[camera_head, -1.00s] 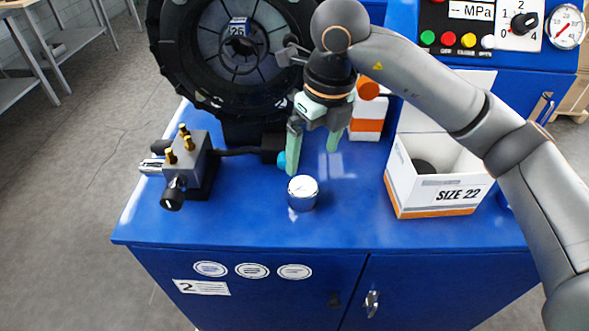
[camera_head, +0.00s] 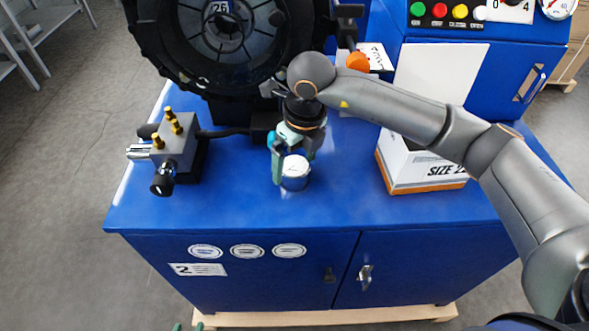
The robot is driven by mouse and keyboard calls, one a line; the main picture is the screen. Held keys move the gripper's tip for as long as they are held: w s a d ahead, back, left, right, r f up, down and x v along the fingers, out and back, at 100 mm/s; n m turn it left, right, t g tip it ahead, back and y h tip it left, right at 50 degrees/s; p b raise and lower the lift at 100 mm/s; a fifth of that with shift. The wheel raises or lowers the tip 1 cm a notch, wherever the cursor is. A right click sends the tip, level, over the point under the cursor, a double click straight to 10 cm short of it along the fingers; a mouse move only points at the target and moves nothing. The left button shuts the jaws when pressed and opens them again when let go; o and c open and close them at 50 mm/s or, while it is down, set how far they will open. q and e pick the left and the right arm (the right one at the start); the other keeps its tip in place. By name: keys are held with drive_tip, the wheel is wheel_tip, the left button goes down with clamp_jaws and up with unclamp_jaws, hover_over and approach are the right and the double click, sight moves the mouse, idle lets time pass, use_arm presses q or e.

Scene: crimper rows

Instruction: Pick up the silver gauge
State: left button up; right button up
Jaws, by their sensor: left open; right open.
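The silver gauge (camera_head: 296,174), a small round cylinder with a white dial face, stands on the blue bench top (camera_head: 235,205) near its front middle. My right gripper (camera_head: 294,166) is right at the gauge, pointing down with its jaws open. One green finger is on the gauge's left side; the other is mostly hidden behind the gauge. I cannot tell whether the fingers touch it. Only the green fingertips of my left gripper (camera_head: 188,327) show at the bottom edge, apart and empty, in front of the cabinet.
A black crimper head (camera_head: 150,40) stands behind the gauge. A grey valve block with brass fittings (camera_head: 178,142) is at the left. A white SIZE 22 box (camera_head: 410,172) is at the right, partly behind my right arm. Bench top around the gauge's front is clear.

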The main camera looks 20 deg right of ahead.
drive_tip(key=shift+w+f, duration=0.2)
drive_tip(key=shift+f, duration=0.65)
drive_tip(key=shift+c, duration=0.2)
drive_tip(key=shift+r, duration=0.1)
drive_tip(key=c, duration=1.4)
